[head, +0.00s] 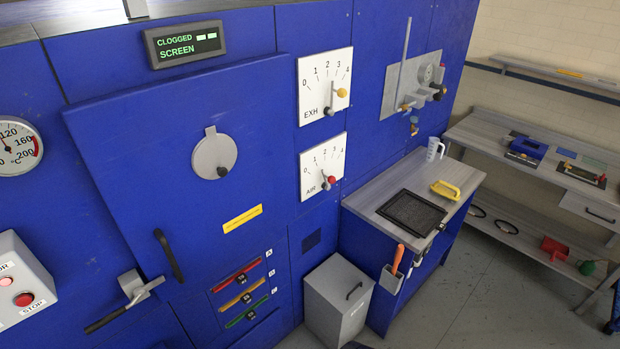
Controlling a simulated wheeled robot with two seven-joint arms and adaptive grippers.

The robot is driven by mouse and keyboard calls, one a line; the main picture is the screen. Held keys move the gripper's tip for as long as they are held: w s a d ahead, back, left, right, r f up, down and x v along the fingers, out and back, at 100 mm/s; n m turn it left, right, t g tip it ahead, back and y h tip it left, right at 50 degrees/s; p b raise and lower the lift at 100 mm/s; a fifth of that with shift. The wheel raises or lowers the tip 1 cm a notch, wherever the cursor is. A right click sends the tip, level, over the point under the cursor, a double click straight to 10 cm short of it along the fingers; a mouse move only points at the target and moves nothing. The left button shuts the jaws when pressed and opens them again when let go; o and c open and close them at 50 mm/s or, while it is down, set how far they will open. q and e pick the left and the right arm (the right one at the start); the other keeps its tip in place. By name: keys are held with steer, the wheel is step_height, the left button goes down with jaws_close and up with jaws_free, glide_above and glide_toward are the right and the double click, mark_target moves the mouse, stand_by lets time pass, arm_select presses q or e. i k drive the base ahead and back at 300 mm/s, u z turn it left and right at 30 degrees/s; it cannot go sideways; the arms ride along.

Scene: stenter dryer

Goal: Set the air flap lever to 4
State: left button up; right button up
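The air flap dial (312,190) is a white plate marked AIR, with a scale from 0 to 4, on the blue machine front. Its lever has a red knob (332,179), low and right of the plate's middle, and a dark grey end beside it. I cannot tell exactly which number the lever points to. Neither of my grippers is in view.
A grey lidded bin (338,300) stands on the floor below the dials. Right of it, a side bench (375,193) holds a black tray (411,210), a yellow-handled tool (445,190) and a white jug (434,149). A display (184,43) reads CLOGGED SCREEN.

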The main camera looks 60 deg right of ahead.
mark_target(331, 180)
steer(key=z, duration=1.3)
steer(key=k, duration=0.4)
steer(key=z, duration=0.95)
steer(key=i, duration=0.5)
steer(key=u, duration=0.05)
